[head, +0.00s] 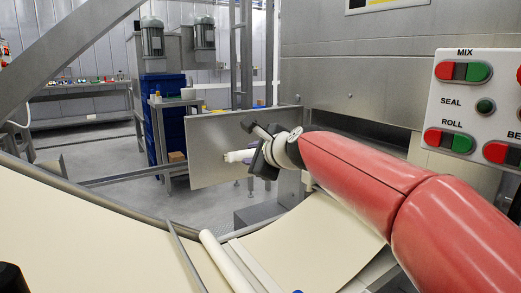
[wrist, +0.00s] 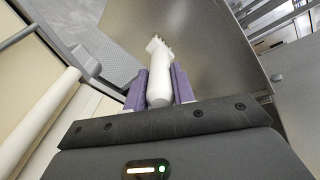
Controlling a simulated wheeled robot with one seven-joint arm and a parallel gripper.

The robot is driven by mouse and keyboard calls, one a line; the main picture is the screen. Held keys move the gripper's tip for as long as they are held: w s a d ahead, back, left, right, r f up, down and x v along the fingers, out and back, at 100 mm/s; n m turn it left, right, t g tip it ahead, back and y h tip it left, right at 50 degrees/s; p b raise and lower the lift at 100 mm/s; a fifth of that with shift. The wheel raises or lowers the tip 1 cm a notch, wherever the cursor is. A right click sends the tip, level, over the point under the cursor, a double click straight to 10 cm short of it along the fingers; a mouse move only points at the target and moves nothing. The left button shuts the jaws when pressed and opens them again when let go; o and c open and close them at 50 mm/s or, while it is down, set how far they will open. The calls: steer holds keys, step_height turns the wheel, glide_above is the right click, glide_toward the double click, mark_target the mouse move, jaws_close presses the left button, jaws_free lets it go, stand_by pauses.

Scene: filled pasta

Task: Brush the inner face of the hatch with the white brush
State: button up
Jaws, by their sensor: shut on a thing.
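The hatch (head: 205,135) is a flat grey metal panel standing open left of centre in the head view; it fills the upper middle of the wrist view (wrist: 215,55). My gripper (head: 254,157) is in front of the panel's right part. Its purple fingers (wrist: 159,92) are shut on the handle of the white brush (wrist: 161,88). The white brush (head: 236,156) points left across the panel in the head view. In the wrist view its bristle end points away from me, close to the panel. I cannot tell whether the bristles touch it.
A control box (head: 475,110) with red and green buttons stands at the right. Cream pasta sheet (head: 310,240) and a white roller (head: 226,262) lie below my arm. A blue crate stack (head: 166,115) and a small table stand behind the hatch.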

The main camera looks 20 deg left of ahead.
steer(key=shift+s+d+f+b, duration=0.15)
steer(key=shift+s+d+b, duration=0.05)
steer(key=shift+s+b, duration=0.2)
steer(key=shift+s+d+b, duration=1.35)
steer(key=shift+s+d, duration=0.3)
steer(key=shift+d, duration=0.3)
steer(key=shift+s+d+b, duration=0.65)
steer(key=shift+s+d, duration=0.35)
steer(key=shift+d, duration=0.1)
steer(key=shift+w+a, duration=0.1)
